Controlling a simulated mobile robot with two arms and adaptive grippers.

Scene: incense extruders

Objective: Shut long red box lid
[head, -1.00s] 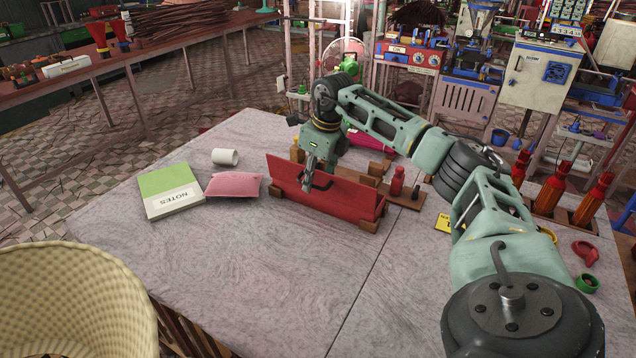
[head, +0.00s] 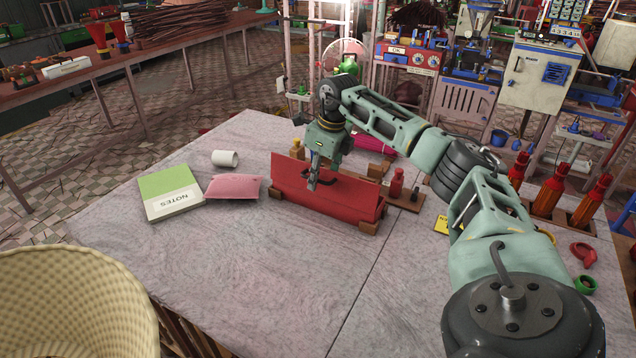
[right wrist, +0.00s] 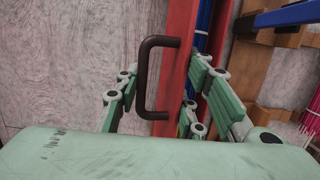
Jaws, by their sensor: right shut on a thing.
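The long red box's lid (head: 345,197) is a red panel at the middle of the table, standing open and leaning back a little. The lid also shows as a red strip in the right wrist view (right wrist: 179,50). It has a dark handle (right wrist: 155,78). Blue sticks (right wrist: 205,28) show inside the open box beside the lid. My right gripper (head: 313,182) is at the lid's handle, its fingers on either side of the handle and lid edge in the right wrist view, and it is shut on the handle. The exact contact is partly hidden. My left gripper is not in view.
A pink cushion (head: 233,187), a green-white notes book (head: 172,196) and a white cup (head: 225,158) lie left of the box. A red bottle (head: 397,182) stands on a wooden stand to the right. The front of the table is clear.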

